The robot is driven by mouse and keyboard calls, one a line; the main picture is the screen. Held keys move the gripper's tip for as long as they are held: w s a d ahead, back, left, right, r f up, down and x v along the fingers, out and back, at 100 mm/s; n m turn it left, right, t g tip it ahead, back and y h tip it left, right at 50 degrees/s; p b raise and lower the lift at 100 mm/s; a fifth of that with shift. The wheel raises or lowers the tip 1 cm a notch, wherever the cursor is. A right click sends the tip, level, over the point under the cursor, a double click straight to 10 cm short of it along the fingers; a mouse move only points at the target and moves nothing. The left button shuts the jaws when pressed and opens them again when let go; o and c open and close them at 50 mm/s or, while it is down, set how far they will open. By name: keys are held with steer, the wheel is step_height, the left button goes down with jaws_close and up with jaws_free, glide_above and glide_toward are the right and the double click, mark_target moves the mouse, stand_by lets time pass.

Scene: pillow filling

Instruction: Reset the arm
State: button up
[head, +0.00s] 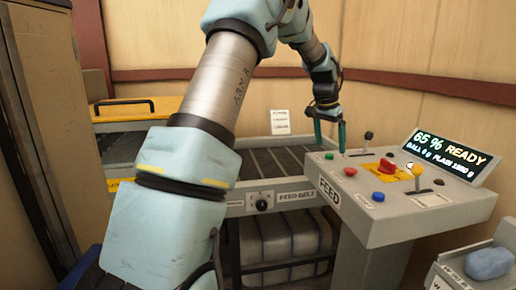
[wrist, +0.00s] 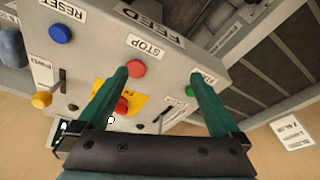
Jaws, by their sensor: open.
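My gripper (head: 330,136) is open and empty, pointing down beside the back left edge of the control panel (head: 385,222). Its two green fingers (wrist: 158,76) also show in the wrist view, spread apart over the panel. My arm reaches from the front left up and over to the panel. In the wrist view one finger overlaps the red stop button (wrist: 136,69), and the other is near the green button (wrist: 190,90). I cannot tell whether either finger touches the panel.
The panel carries a blue button (head: 378,197), a red button on yellow (head: 387,164), a yellow-knobbed lever (head: 417,171) and a display (head: 443,153) reading "65% READY". The feed belt (head: 275,160) lies left of it. A blue-grey lump (head: 488,263) sits on a grey stand at right.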

steer(key=s+a+f+n+y, duration=0.1)
steer(key=s+a+f+n, duration=0.3)
steer(key=a, duration=0.6)
steer(key=s+a+n+y, duration=0.1)
steer(key=s+a, duration=0.6)
steer(key=a, duration=0.2)
steer(key=s+a+f+n, duration=0.2)
steer(key=s+a, duration=0.3)
steer(key=s, duration=0.2)
steer(key=s+a+f+n, duration=0.2)
steer(key=s+a, duration=0.4)
steer(key=s, duration=0.1)
steer(key=shift+s+f+n, duration=0.15)
steer(key=shift+n, duration=0.25)
